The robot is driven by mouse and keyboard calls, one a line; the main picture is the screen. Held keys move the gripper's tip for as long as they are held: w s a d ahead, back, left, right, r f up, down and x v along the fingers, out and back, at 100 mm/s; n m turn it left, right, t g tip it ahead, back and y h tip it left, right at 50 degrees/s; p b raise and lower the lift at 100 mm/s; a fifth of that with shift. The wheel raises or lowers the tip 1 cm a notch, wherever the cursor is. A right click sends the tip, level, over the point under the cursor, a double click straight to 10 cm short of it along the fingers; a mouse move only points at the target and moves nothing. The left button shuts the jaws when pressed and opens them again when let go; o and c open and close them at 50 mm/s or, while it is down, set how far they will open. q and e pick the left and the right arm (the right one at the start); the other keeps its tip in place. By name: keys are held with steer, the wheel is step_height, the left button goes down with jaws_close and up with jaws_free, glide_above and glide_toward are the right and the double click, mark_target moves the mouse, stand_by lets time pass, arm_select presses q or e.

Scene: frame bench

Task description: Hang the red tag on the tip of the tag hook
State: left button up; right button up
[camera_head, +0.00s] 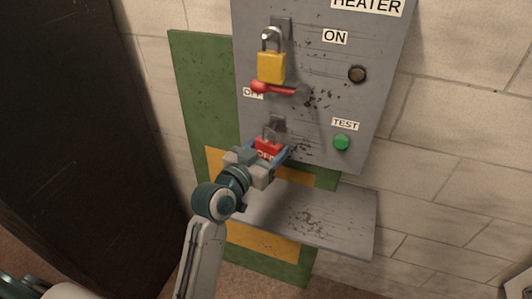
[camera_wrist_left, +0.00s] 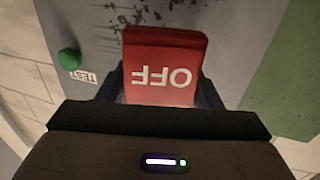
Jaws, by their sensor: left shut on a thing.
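The red tag (camera_head: 267,146), marked OFF, is between the fingers of my left gripper (camera_head: 270,157), which is shut on it. In the left wrist view the tag (camera_wrist_left: 165,66) fills the space between the fingers, its lettering upside down. The grey tag hook (camera_head: 277,125) sticks out of the panel just above the tag in the head view. The tag's top edge is close to the hook, and I cannot tell whether they touch. The hook's lower part is hidden, and the hook cannot be made out in the wrist view. My right gripper is not in view.
The grey heater panel (camera_head: 310,120) carries a yellow padlock (camera_head: 271,68) and a red lever (camera_head: 272,88) above the hook. A green TEST button (camera_head: 341,142) is to the right. A grey shelf (camera_head: 340,222) juts out below. A dark upright surface (camera_head: 80,130) stands at left.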

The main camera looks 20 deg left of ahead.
arm_select(q)
steer(key=shift+w, duration=0.6)
steer(key=shift+w+f, duration=0.3)
steer(key=shift+w, duration=0.05)
steer(key=shift+w+f, duration=0.15)
steer(key=shift+w, duration=0.1)
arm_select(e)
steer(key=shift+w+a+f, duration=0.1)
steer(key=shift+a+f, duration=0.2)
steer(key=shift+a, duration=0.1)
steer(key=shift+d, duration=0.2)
arm_select(q)
steer(key=o, duration=1.1)
steer(key=shift+c, duration=0.2)
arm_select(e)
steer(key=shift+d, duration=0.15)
arm_select(q)
steer(key=shift+s+f+b, duration=0.1)
steer(key=shift+b, duration=0.25)
